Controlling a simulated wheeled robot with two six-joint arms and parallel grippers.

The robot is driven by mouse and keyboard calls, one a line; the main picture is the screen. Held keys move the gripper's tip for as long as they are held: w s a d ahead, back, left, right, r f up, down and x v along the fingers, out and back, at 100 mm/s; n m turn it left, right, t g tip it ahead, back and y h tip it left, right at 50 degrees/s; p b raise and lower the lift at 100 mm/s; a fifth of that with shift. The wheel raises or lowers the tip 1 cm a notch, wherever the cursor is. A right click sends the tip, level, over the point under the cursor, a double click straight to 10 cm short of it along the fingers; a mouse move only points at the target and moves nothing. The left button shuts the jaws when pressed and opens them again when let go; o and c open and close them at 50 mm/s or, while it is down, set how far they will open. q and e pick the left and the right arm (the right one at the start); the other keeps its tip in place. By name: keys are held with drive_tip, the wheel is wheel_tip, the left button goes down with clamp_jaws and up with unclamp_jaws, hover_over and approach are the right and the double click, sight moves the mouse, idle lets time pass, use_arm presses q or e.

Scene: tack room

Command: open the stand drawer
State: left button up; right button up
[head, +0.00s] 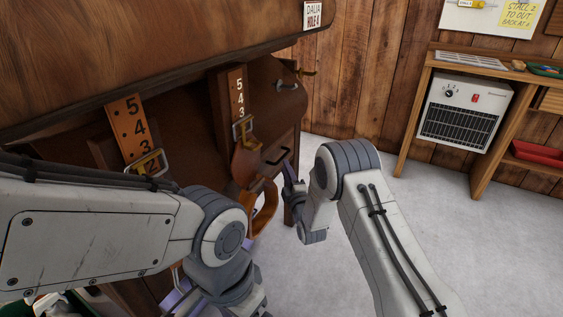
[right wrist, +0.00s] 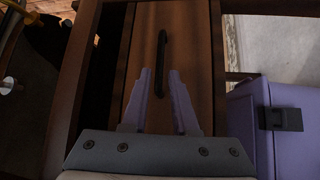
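The stand drawer (right wrist: 141,57) has a brown wooden front with a dark bar handle (right wrist: 161,62) in the right wrist view. In the head view the handle (head: 278,155) shows on the end of the stand, below the saddle leather. My right gripper (right wrist: 160,98) is open in front of the drawer. In the head view the right gripper (head: 290,186) is seen edge-on beside the drawer. The drawer looks closed. My left gripper (head: 246,303) is partly cut off at the bottom edge, and its fingers are unclear.
A brown saddle (head: 180,50) with numbered straps (head: 238,95) overhangs the stand. A purple box (right wrist: 243,112) with a black latch sits right of the drawer in the right wrist view. A heater (head: 465,110) stands in a wooden bench at right. Grey floor (head: 440,240) is clear.

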sight(282, 157)
drive_tip(key=shift+b+x, duration=0.9)
drive_tip(key=shift+x, duration=2.2)
drive_tip(key=shift+c, duration=0.4)
clamp_jaws()
drive_tip(key=shift+f, duration=0.15)
